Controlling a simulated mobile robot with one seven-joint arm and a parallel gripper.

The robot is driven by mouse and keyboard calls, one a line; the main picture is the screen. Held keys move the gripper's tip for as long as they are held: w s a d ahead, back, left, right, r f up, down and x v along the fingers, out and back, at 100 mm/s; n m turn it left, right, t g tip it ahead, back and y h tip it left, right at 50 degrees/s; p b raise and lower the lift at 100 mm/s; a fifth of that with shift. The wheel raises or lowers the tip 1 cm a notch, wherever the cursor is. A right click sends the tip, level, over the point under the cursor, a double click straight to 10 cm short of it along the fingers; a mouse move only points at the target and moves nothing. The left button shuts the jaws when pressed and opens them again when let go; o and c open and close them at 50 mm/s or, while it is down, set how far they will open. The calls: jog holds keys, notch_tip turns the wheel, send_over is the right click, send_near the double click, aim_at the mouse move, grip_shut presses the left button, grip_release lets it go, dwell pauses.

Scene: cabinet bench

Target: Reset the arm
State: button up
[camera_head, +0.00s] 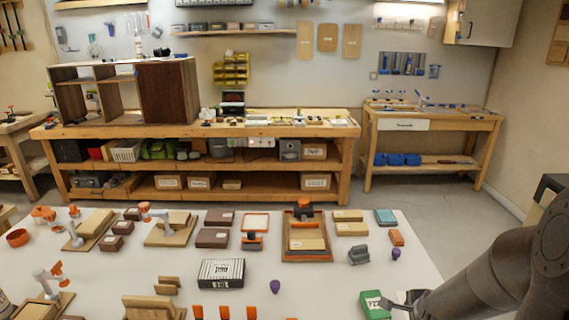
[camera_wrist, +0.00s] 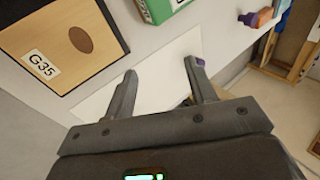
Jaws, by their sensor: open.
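My arm enters the head view from the lower right, dark grey and angled down to the left. My gripper (camera_head: 402,300) is low over the white table (camera_head: 330,275), just right of a green box (camera_head: 374,305). In the wrist view, the two fingers of my gripper (camera_wrist: 160,70) are spread apart with nothing between them. The green box shows at the top of that view (camera_wrist: 160,8), beyond the fingertips.
A wooden panel labelled G35 (camera_wrist: 62,40) lies left of my fingers in the wrist view. A striped black-and-white box (camera_head: 221,273), purple pieces (camera_head: 275,286) and several trays and boxes cover the table. A workbench (camera_head: 200,130) stands behind, across open floor.

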jog(key=s+a+r+n, duration=0.5)
jog(key=a+r+n, duration=0.2)
jog(key=r, duration=0.2)
jog(key=s+a+r+n, duration=0.5)
jog(key=a+r+n, duration=0.2)
jog(key=r, duration=0.3)
jog(key=shift+s+a+r+n+g, duration=0.15)
jog(key=shift+s+r+n+g, duration=0.15)
jog(key=shift+s, duration=0.1)
jog(key=s+a+r+n, duration=0.1)
jog(key=s+a+r+n+y, duration=0.1)
jog(key=s, duration=0.1)
jog(key=s+a+r+n, duration=0.1)
jog(key=s, duration=0.1)
jog(key=shift+s+n, duration=0.25)
jog(key=shift+n, duration=0.15)
jog(key=shift+o, duration=0.6)
jog(key=shift+s+a, duration=0.1)
jog(key=shift+s, duration=0.2)
